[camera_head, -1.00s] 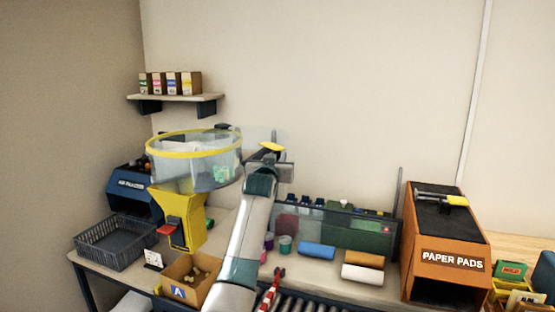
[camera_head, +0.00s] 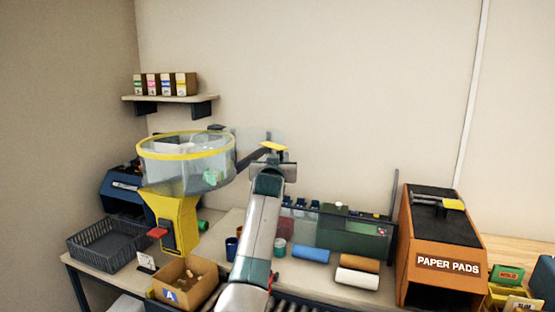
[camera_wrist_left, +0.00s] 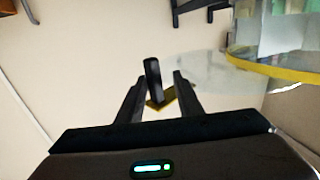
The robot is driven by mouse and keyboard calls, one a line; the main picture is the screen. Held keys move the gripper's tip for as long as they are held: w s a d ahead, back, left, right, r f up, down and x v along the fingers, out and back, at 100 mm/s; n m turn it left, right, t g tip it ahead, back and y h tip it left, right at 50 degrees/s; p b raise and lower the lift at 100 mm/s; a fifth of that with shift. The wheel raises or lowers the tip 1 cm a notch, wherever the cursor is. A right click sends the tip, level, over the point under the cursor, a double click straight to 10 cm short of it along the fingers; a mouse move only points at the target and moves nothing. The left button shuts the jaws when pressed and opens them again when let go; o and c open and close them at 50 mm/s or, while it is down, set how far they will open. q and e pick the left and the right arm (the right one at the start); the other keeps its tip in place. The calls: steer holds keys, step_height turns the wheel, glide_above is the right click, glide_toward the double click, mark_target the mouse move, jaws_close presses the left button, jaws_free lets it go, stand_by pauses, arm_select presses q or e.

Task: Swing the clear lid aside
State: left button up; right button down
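The clear hopper (camera_head: 200,173) with a yellow rim stands on a yellow base at the left. Its top looks uncovered. The clear lid (camera_head: 246,140) is to the right of the rim, faint against the wall, with a yellow tab (camera_head: 274,147). In the left wrist view the lid (camera_wrist_left: 205,72) reaches from the tab toward the rim, and a black knob (camera_wrist_left: 153,80) stands by the tab. My left gripper (camera_wrist_left: 157,82) is open, its fingers on either side of the knob with a gap visible on the right. My right gripper is not in view.
A wall shelf (camera_head: 170,98) with small boxes hangs above the hopper. A grey basket (camera_head: 105,245) and a carton (camera_head: 185,285) are below it. A green machine (camera_head: 350,235), rolls and the orange paper pads box (camera_head: 445,245) are to the right.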

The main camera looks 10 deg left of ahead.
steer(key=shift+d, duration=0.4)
arm_select(q)
steer(key=shift+s, duration=0.15)
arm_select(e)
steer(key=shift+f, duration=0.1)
